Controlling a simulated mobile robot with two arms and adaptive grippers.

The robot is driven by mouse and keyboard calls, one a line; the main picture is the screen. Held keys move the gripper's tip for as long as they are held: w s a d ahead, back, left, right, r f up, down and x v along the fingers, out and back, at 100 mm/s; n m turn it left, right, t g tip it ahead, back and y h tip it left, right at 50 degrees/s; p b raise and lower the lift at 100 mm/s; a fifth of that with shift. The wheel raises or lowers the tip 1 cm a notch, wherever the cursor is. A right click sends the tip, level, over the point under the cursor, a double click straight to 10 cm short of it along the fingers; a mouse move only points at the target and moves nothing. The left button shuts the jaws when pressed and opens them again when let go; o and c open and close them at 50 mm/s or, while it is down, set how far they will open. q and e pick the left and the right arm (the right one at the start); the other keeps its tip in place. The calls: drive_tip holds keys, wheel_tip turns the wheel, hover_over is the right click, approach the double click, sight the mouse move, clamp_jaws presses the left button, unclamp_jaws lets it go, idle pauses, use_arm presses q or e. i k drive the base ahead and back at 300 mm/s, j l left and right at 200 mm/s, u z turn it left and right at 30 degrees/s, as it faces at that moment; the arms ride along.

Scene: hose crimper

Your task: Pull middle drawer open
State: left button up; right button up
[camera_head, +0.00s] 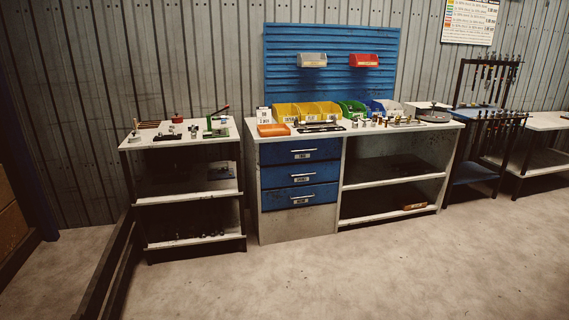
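The blue middle drawer (301,175) sits in the left part of the white workbench (259,222), between the blue top drawer (303,152) and the blue bottom drawer (299,198). It has a silver bar handle and a small label below the handle. All three drawers look shut, with their fronts about flush. The bench stands across the floor, some way off from the head camera. Neither of my grippers is in view.
A small shelf unit (194,195) with tools stands left of the bench. Yellow bins (307,111) and small parts cover the bench top. Open shelves (393,183) are right of the drawers. A dark rail (108,265) lies at lower left. The floor (370,270) before the drawers is clear.

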sight(290, 175)
drive_tip(key=i+z, duration=0.15)
drive_tip(key=i, duration=0.3)
drive_tip(key=i+j+z, duration=0.2)
drive_tip(key=i, duration=0.25)
drive_tip(key=i+j+z, duration=0.15)
drive_tip(key=i, duration=0.3)
drive_tip(key=i+j+z, duration=0.15)
drive_tip(key=i, duration=0.3)
drive_tip(key=i+l, duration=0.15)
drive_tip(key=i, duration=0.75)
drive_tip(key=i+l, duration=0.15)
drive_tip(key=i, duration=0.75)
drive_tip(key=i+l+z, duration=0.1)
drive_tip(key=i, duration=0.8)
drive_tip(key=i+u, duration=0.15)
drive_tip(key=i, duration=0.6)
